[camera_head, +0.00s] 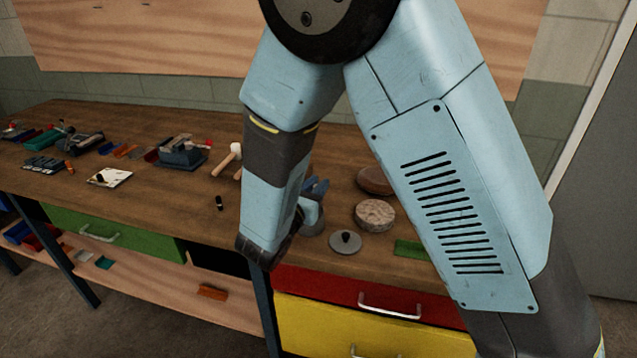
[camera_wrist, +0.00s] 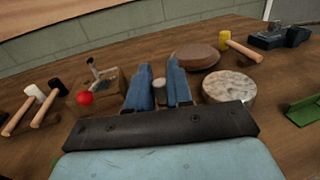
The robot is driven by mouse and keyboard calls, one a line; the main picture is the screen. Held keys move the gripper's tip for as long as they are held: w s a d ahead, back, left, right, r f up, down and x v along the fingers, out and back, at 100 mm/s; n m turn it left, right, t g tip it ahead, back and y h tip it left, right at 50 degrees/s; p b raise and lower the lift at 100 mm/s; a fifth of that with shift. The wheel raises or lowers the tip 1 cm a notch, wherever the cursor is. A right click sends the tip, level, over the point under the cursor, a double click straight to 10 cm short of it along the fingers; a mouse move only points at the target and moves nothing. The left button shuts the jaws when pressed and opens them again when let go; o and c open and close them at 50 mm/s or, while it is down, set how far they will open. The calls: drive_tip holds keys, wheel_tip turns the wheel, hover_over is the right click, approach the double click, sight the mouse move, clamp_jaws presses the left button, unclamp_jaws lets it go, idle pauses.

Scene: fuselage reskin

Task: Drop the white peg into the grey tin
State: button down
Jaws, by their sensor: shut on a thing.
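My gripper (camera_wrist: 158,72) has two blue fingers, which also show in part beside my arm in the head view (camera_head: 318,187). It is shut on a small pale cylinder, which looks like the white peg (camera_wrist: 158,85), seen between the fingers in the wrist view. The peg is too small there to tell its tilt or whether it clears the bench. In the head view my arm hides the peg. A grey round lid-like disc with a black knob (camera_head: 345,242) lies on the bench near my wrist.
A speckled round block (camera_wrist: 229,86) and a brown disc (camera_wrist: 197,56) lie right of my fingers. A block with a red ball (camera_wrist: 86,98) and mallets (camera_wrist: 42,108) are left. A green piece (camera_wrist: 304,110) lies right. Bare bench (camera_head: 160,210) shows left of my arm.

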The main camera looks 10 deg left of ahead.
drive_tip(key=shift+f, duration=2.25)
drive_tip(key=c, duration=0.9)
unclamp_jaws()
drive_tip(key=shift+c, duration=0.2)
drive_tip(key=v, duration=1.3)
drive_tip(key=shift+s+a, duration=0.15)
drive_tip(key=shift+s, duration=0.25)
